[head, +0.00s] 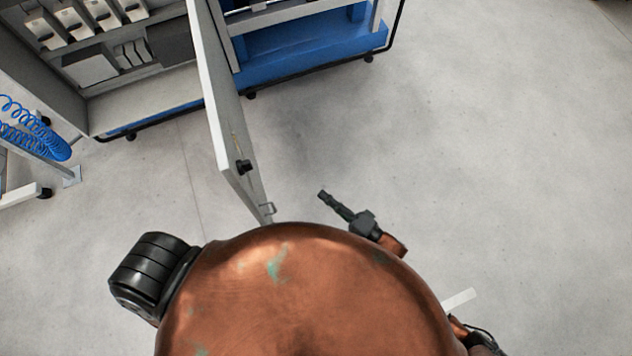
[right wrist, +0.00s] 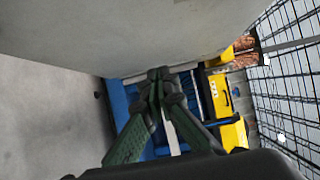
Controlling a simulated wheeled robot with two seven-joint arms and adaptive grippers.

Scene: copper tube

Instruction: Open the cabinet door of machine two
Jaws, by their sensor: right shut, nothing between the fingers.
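The grey cabinet (head: 140,98) stands at the upper left in the head view, with devices inside. Its door (head: 222,110) stands swung open, sticking out from the front toward me. A black knob (head: 243,167) and a small metal handle (head: 268,209) sit near the door's near edge. My right gripper (head: 323,195) is shut and empty, to the right of the door and apart from it. In the right wrist view, the shut fingertips (right wrist: 163,78) show below a large grey panel (right wrist: 120,30), likely the door. My left gripper is not in view.
A blue-based machine (head: 310,40) with a dark lower rail stands right of the door. A blue coiled hose (head: 45,145) hangs at the left. The concrete floor (head: 500,150) is clear on the right. A wire fence (right wrist: 290,90) and yellow parts (right wrist: 233,130) show in the wrist view.

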